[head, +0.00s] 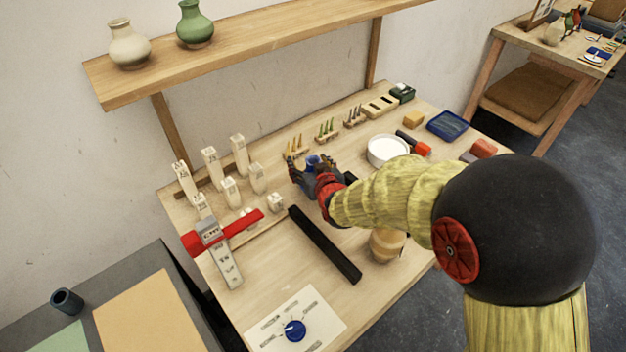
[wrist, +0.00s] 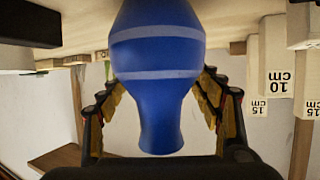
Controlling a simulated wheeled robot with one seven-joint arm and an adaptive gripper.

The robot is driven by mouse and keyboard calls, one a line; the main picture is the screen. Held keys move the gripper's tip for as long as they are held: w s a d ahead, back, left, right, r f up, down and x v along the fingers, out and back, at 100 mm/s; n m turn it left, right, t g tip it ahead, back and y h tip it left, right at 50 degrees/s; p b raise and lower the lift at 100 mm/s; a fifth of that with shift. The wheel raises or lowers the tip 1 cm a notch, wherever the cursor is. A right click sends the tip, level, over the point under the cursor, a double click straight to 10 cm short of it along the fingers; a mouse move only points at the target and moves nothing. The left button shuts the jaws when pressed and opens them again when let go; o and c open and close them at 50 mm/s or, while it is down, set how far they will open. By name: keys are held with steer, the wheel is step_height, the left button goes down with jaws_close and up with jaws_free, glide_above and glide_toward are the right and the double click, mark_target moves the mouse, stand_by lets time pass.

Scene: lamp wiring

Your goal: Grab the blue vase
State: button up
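The blue vase (wrist: 158,70), with two pale bands, fills the middle of the wrist view, where it appears upside down. In the head view a small part of the blue vase (head: 314,160) shows at the fingers, the rest hidden by my gripper. My gripper (wrist: 160,90) has one finger on each side of the vase. Light gaps show between the finger pads and the narrow neck, so it looks open around the vase. Whether the fingertips touch the wider body cannot be told. In the head view my gripper (head: 308,170) is low over the workbench.
Labelled pale blocks (head: 239,155) stand left of my gripper. Peg racks (head: 327,130) are behind it, and a white bowl (head: 387,150) is to the right. A black bar (head: 325,245) lies in front. A shelf (head: 260,45) with two vases overhangs the back.

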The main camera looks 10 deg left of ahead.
steer(key=shift+s+d+f, duration=0.1)
steer(key=shift+f, duration=0.05)
jaws_close()
stand_by(0.6)
